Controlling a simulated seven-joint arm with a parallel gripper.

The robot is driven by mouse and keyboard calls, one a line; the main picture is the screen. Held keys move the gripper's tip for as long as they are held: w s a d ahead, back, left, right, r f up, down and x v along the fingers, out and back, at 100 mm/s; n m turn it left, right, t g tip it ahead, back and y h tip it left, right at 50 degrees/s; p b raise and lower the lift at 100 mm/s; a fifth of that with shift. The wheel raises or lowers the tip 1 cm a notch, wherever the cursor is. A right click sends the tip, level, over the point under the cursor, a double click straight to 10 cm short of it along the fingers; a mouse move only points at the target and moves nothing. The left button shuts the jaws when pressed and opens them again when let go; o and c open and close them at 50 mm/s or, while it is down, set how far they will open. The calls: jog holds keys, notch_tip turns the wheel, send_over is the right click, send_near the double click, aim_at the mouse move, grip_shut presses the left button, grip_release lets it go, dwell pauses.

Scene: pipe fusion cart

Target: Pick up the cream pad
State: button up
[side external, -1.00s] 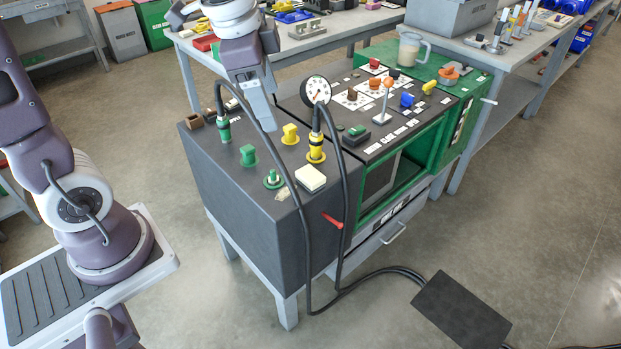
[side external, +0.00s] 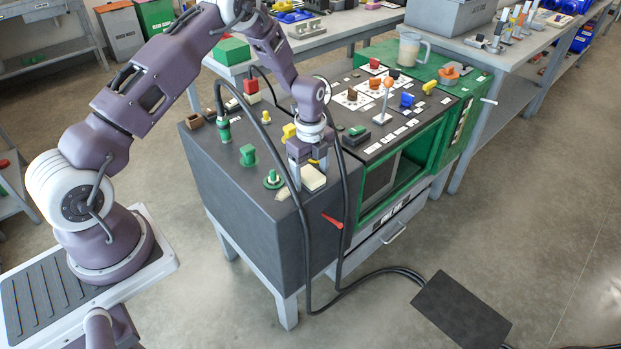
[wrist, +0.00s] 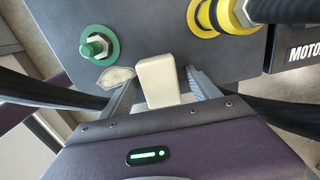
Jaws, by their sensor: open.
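The cream pad (side external: 313,178) lies on the dark top of the cart, near its front edge. In the wrist view the cream pad (wrist: 157,80) is a pale block between my two fingers, with the near part hidden by my gripper body. My gripper (side external: 306,178) is open and low over the pad, one finger on each side.
A green fitting (wrist: 98,46) and a pale flat scrap (wrist: 115,77) sit left of the pad. A yellow connector (wrist: 215,15) stands behind it to the right. Black cables (side external: 345,200) loop close around my gripper. A red lever (side external: 332,220) sticks out from the cart's side.

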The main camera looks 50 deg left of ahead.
aim_at(311, 174)
jog(key=c, duration=1.4)
notch_tip(311, 174, up, 10)
jog(key=shift+r, duration=0.1)
jog(key=shift+c, duration=0.2)
